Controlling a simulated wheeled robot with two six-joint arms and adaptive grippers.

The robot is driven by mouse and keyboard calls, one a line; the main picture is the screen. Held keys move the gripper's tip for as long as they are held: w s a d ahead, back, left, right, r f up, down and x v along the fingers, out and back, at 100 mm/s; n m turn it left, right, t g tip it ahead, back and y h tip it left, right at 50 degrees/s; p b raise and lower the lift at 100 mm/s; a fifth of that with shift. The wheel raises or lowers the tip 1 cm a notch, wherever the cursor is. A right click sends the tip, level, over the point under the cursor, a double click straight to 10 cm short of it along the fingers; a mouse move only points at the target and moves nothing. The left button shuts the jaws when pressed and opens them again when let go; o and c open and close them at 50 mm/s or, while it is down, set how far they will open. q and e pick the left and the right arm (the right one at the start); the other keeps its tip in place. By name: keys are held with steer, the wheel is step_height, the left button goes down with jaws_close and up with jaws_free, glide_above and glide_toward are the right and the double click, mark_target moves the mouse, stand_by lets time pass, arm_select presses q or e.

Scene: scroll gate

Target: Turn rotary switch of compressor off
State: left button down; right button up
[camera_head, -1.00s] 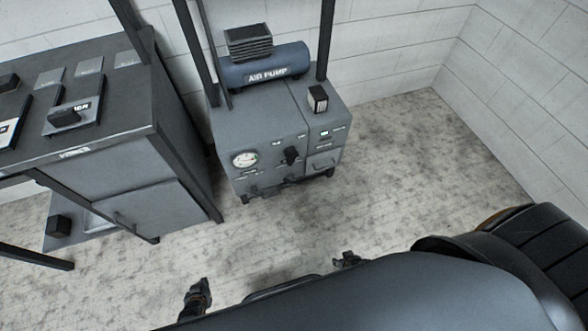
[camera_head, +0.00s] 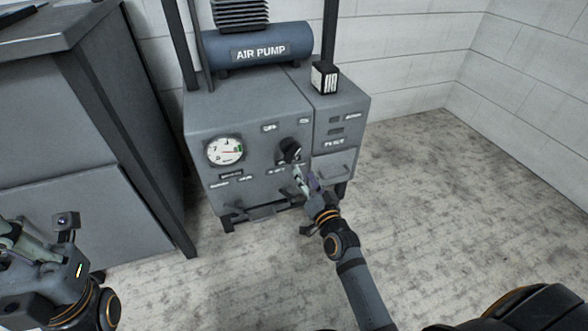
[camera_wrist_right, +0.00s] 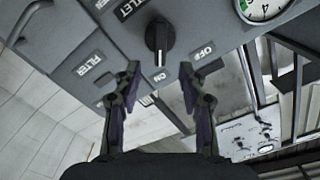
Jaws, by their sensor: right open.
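The compressor (camera_head: 245,125) is a grey cabinet with a blue air pump tank (camera_head: 262,48) on top. Its black rotary switch (camera_head: 290,150) is on the front face, right of the round gauge. In the right wrist view the switch (camera_wrist_right: 159,38) has its bar toward the ON label (camera_wrist_right: 160,77); the OFF label (camera_wrist_right: 203,50) is to the right. My right gripper (camera_head: 302,177) is just in front of and below the switch. In the right wrist view its fingers (camera_wrist_right: 158,82) are apart and empty, short of the knob. My left gripper (camera_head: 20,240) is at the lower left, its fingertips unclear.
A round gauge (camera_head: 225,150) is left of the switch. A small black box (camera_head: 325,78) sits on the compressor's top right. Dark upright posts stand by the compressor. A grey cabinet (camera_head: 70,150) stands at the left. Floor (camera_head: 430,200) to the right is clear.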

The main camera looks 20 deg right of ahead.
mark_target(295, 156)
steer(key=w+b, duration=0.1)
steer(key=w, duration=0.9)
steer(key=shift+w+a, duration=0.15)
steer(key=shift+w, duration=0.1)
jaws_close()
